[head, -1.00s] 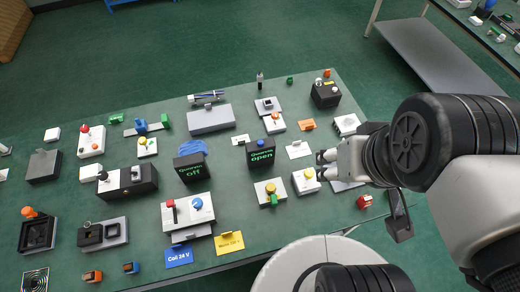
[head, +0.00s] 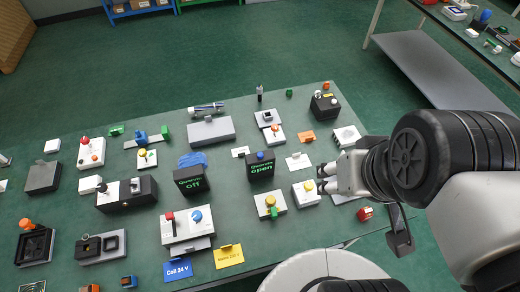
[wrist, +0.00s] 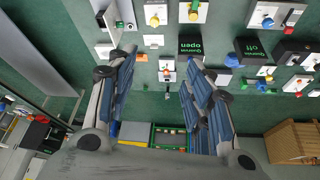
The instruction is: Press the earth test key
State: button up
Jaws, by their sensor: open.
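No label reading earth test can be made out, so I cannot tell which control is that key. Candidates on the green table (head: 340,112) include a white box with a yellow button (head: 306,193), a box with a yellow top and green part (head: 270,204), and a white unit with red and blue controls (head: 188,228). My gripper (head: 322,179) is open and empty, just right of and behind the yellow-button box in the head view. In the wrist view my gripper's two fingers (wrist: 157,72) stand wide apart with nothing held between them.
A black block marked open (head: 260,166) and another marked off (head: 188,180) stand mid-table. Blue (head: 178,270) and yellow (head: 229,256) signs are at the front edge. A small red block (head: 366,213) lies near my arm. Many other devices crowd the left side.

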grip_shut()
dwell(0.3)
dwell(1.3)
